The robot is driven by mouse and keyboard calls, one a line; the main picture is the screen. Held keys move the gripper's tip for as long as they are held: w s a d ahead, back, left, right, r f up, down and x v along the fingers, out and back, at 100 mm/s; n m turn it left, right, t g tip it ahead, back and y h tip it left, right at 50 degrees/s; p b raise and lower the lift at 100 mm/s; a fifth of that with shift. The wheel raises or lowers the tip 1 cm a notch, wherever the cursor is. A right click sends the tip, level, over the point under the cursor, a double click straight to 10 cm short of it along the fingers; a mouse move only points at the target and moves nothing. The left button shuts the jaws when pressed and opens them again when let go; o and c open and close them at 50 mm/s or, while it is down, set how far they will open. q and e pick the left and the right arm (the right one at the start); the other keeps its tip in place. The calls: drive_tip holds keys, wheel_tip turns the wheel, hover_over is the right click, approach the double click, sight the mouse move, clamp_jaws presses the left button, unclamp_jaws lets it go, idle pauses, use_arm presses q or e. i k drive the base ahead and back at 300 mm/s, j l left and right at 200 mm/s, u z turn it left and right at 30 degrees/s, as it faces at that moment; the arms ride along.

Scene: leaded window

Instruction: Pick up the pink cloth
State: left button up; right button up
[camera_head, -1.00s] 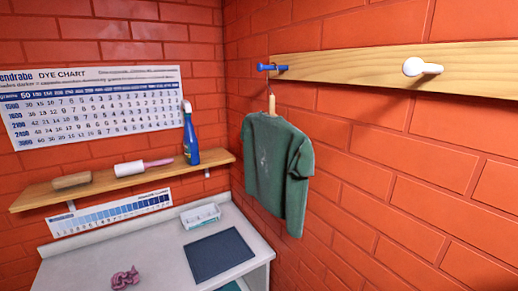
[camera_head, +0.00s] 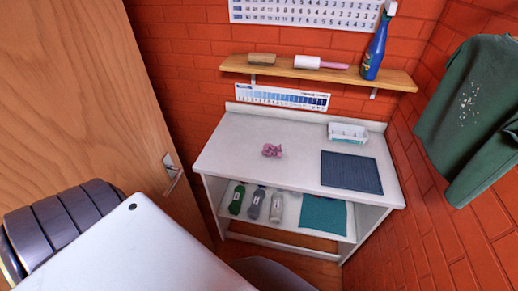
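The pink cloth (camera_head: 272,150) is a small crumpled heap. It lies on the white top of the counter (camera_head: 240,130), left of the dark blue mat. Neither of my grippers shows in the head view.
A dark blue mat (camera_head: 351,172) and a small white box (camera_head: 347,133) are on the counter's right part. A lower shelf holds several skeins (camera_head: 256,203) and a teal cloth (camera_head: 323,215). A wooden door (camera_head: 90,90) is at left. A green shirt (camera_head: 470,110) hangs at right.

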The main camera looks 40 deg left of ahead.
sight(269, 151)
drive_tip(key=u, duration=1)
